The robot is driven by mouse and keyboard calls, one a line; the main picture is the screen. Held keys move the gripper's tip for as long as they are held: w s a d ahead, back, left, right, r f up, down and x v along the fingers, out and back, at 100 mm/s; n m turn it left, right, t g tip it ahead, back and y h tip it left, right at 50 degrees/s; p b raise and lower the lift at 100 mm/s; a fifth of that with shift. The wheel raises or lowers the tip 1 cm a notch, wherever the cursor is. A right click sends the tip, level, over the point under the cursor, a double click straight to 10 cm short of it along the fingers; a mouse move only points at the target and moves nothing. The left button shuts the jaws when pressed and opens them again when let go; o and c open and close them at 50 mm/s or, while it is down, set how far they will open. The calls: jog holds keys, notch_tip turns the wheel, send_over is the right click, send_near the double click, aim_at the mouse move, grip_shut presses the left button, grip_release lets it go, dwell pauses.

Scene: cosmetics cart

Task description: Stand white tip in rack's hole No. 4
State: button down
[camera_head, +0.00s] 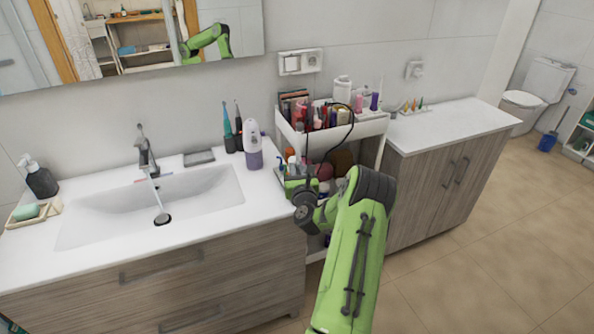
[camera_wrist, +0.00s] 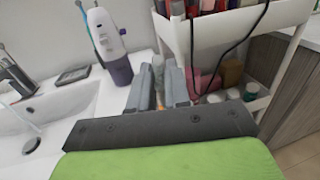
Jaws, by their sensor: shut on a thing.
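My gripper (camera_wrist: 160,80) is in front of the white cart, at the right end of the sink counter. Its two grey fingers are closed around a slim pale thing (camera_wrist: 158,66), seen between them in the wrist view. This looks like the white tip, but most of it is hidden by the fingers. In the head view my wrist hides much of the grip.
The cart (camera_head: 353,132) holds cosmetics in its top tray, with a black cable hanging over the front. Bottles stand on its lower shelf. A white and purple device (camera_head: 253,150) stands left of my gripper. The right counter (camera_head: 450,125) is mostly clear.

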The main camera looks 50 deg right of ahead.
jog(key=shift+w+d, duration=0.2)
jog(key=shift+s+a+r, duration=0.3)
jog(key=shift+s, duration=0.05)
jog(key=shift+w+f, duration=0.1)
jog(key=shift+f, duration=0.05)
notch_tip(320, 180, down, 6)
jog(key=b, duration=0.4)
jog(key=shift+b, duration=0.35)
jog(key=shift+f+b, duration=0.7)
jog(key=shift+f, duration=0.45)
dwell(1.3)
jog(key=c, duration=1)
grip_release()
